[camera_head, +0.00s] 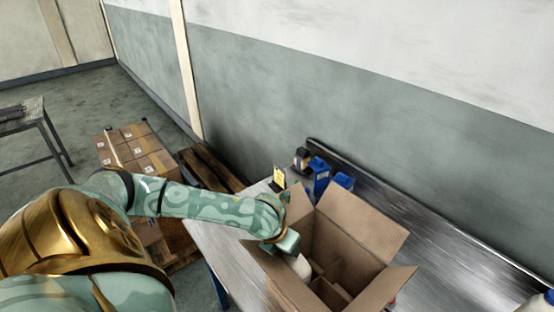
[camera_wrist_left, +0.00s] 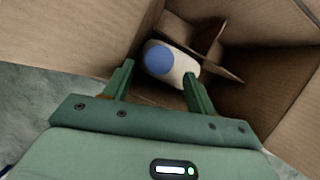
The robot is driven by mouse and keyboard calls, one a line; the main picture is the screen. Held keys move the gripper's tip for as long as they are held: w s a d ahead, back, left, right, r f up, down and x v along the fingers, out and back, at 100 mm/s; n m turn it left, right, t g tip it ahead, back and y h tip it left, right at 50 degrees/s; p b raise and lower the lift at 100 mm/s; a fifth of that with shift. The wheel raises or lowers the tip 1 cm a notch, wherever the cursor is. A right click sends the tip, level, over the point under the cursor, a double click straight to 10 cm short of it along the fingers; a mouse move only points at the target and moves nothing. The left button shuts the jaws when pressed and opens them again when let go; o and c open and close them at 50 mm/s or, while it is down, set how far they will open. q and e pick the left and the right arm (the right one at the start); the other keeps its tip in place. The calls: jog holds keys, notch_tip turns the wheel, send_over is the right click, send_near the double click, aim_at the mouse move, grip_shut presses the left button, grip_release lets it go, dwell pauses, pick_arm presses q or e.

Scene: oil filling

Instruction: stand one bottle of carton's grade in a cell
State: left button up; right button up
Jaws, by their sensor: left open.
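An open cardboard carton (camera_head: 352,240) stands on the metal table, its flaps spread and cardboard dividers (camera_head: 326,291) inside. My left gripper (camera_head: 290,247) reaches down into the carton at its left side. In the left wrist view the gripper (camera_wrist_left: 158,85) is open, its fingers apart. A white bottle with a blue cap (camera_wrist_left: 160,60) stands inside the carton beside the crossed dividers (camera_wrist_left: 215,55), just beyond and between the fingertips. Part of the white bottle (camera_head: 302,267) shows below the gripper in the head view. Its label is hidden. My right gripper is not seen.
A yellow card (camera_head: 279,176) on a dark stand, blue containers (camera_head: 320,175) and a dark object stand behind the carton. Closed boxes (camera_head: 140,150) sit on pallets at left. Another bottle (camera_head: 540,301) is at the lower right edge. The table (camera_head: 455,265) right of the carton is clear.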

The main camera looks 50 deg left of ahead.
pick_arm(q)
jog(key=p+v, duration=0.2)
jog(key=v, duration=1.2)
jog(key=shift+w, duration=0.1)
